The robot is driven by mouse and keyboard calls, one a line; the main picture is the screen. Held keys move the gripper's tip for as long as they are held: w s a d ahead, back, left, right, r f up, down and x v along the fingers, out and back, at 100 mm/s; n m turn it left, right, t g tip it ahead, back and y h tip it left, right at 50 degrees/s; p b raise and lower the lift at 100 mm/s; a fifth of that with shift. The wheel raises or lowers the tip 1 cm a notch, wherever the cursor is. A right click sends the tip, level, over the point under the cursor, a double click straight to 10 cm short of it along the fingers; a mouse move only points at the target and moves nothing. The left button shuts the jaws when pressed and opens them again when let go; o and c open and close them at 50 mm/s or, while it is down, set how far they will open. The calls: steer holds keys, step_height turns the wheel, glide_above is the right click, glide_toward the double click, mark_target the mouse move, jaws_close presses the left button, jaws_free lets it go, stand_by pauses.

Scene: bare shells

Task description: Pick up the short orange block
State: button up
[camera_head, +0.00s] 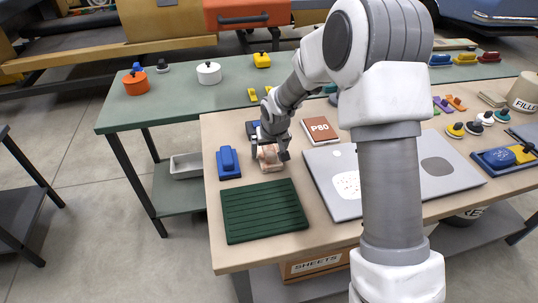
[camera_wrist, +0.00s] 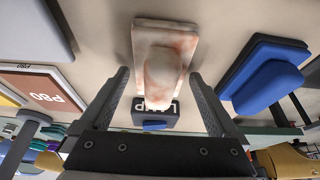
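A block (camera_head: 271,165) with a raised rounded grip, mottled pale orange and white, sits on the wooden bench left of the middle. It seems to be the short orange block. It also shows in the wrist view (camera_wrist: 148,35), where its grip reaches down between my fingers. My gripper (camera_head: 270,150) is over the block and hides part of it. In the wrist view, my gripper (camera_wrist: 160,76) is open, one finger on each side of the grip, with a visible gap on both sides.
A blue block (camera_head: 229,163) stands close on the left. A green ribbed mat (camera_head: 263,212) lies in front. A brown P80 pack (camera_head: 319,130) and a grey panel (camera_head: 330,180) lie right. A dark labelled item (camera_wrist: 137,112) is behind.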

mark_target(269, 147)
steer(key=c, duration=1.2)
steer(key=shift+r, duration=0.65)
step_height(269, 147, up, 3)
steer(key=shift+f+p, duration=0.1)
steer(key=shift+p, duration=0.2)
steer(key=w+d+r, duration=0.2)
steer(key=d, duration=0.1)
steer(key=w+d+r+p, duration=0.1)
steer(key=w+d+r, duration=0.1)
steer(key=w+d, duration=0.1)
steer(key=w+d+r, duration=0.2)
steer(key=d+r, duration=0.1)
steer(key=shift+w, duration=0.2)
steer(key=o, duration=1)
steer(key=c, duration=0.7)
steer(key=shift+s, duration=0.15)
